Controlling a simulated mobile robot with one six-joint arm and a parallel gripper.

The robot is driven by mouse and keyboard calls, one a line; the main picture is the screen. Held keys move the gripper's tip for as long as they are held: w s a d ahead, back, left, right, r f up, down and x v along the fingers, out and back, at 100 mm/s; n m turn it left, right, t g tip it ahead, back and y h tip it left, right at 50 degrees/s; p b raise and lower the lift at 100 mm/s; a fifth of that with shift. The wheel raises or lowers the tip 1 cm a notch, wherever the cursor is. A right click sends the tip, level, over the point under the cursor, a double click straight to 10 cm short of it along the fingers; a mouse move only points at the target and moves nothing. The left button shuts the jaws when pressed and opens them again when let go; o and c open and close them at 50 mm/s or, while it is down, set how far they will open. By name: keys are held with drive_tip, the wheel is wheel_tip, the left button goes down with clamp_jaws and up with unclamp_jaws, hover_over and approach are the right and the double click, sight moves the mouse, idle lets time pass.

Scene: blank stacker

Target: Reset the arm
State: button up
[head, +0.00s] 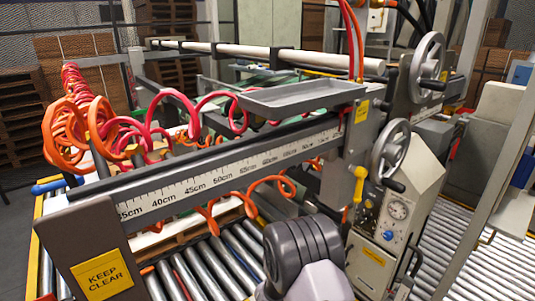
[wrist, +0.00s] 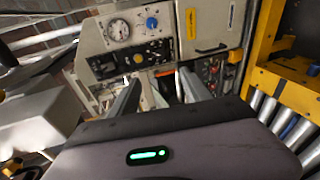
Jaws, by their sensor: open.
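My gripper (wrist: 160,92) shows in the wrist view with its two fingers apart and nothing between them. It points toward a beige control cabinet (wrist: 200,25) with a dial, knobs and a blue button. In the head view, part of my arm (head: 305,262) rises at the bottom middle, in front of the rollers. The gripper's fingers cannot be made out there. The same cabinet (head: 385,225) stands to the right of my arm.
A long beam with a centimetre scale (head: 215,172) crosses the head view, with coiled orange and red hoses (head: 75,130) around it. A grey tray (head: 300,97) and handwheels (head: 390,148) sit above. Roller conveyors (head: 455,245) lie low. A "KEEP CLEAR" sign (head: 102,275) is at front left.

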drive_tip(key=s+a+r+m+y, duration=0.1)
drive_tip(key=a+r+m+y, duration=0.35)
drive_tip(key=r, duration=0.55)
drive_tip(key=s+a+r+m+y, duration=0.25)
drive_tip(key=r+y, duration=0.25)
drive_tip(key=r, duration=0.5)
drive_tip(key=s+r+m+g+y, duration=0.1)
drive_tip(key=s+r+m+g, duration=0.1)
drive_tip(key=s, duration=1.4)
drive_tip(key=s+a+r+m+g+y, duration=0.1)
drive_tip(key=s+m+g+y, duration=0.1)
drive_tip(key=s, duration=1.4)
drive_tip(key=m+g, duration=0.1)
drive_tip(key=m, duration=0.1)
drive_tip(key=shift+s+a+r+m, duration=0.2)
drive_tip(key=shift+a+r+m, duration=0.05)
drive_tip(key=shift+r+m, duration=0.15)
